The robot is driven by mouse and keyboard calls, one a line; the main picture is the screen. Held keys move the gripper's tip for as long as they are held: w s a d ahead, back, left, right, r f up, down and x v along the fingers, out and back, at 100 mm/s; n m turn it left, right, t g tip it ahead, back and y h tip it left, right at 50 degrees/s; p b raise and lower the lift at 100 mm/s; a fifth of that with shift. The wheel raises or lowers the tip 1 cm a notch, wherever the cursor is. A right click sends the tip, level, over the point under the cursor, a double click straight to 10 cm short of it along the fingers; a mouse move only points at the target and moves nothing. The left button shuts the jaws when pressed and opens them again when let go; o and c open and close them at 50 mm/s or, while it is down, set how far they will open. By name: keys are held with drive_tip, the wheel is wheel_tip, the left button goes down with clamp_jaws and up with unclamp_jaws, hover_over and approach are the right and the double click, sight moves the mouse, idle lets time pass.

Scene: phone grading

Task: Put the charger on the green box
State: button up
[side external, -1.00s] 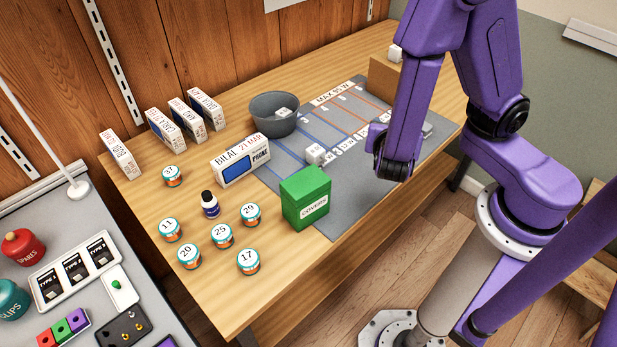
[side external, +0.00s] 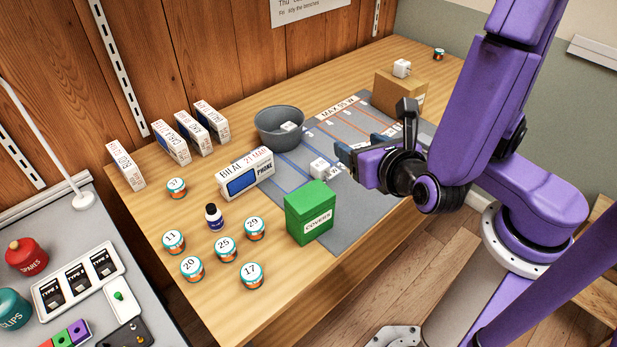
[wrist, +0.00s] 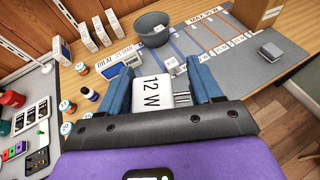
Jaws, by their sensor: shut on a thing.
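My gripper (wrist: 158,88) is shut on a white charger (wrist: 153,92) marked "12 W", held between its two blue fingers in the wrist view. In the side view my gripper (side external: 345,158) is above the grey mat, pointing left; the held charger cannot be made out there. The green box (side external: 311,212), labelled "COVERS", stands upright near the table's front edge, its lid shut and its top bare. It is to the lower left of my gripper and apart from it. I cannot make out the green box in the wrist view.
Another white charger (side external: 319,169) sits on the grey mat (side external: 358,205) behind the green box. A phone box (side external: 245,175) and a grey bowl (side external: 279,128) with a white charger inside stand farther back. A cardboard box (side external: 398,95) bears another charger. Several numbered jars (side external: 225,249) stand left.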

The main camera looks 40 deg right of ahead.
drive_tip(key=w+a+f, duration=0.1)
drive_tip(key=w+f, duration=0.1)
drive_tip(key=w, duration=0.1)
drive_tip(key=w+a+f, duration=0.1)
drive_tip(key=w+f, duration=0.2)
drive_tip(key=w+a+f, duration=0.2)
drive_tip(key=w+f, duration=0.1)
drive_tip(key=shift+w+f, duration=0.15)
drive_tip(key=shift+f, duration=1.55)
drive_tip(key=o, duration=1.1)
drive_tip(key=shift+f, duration=0.1)
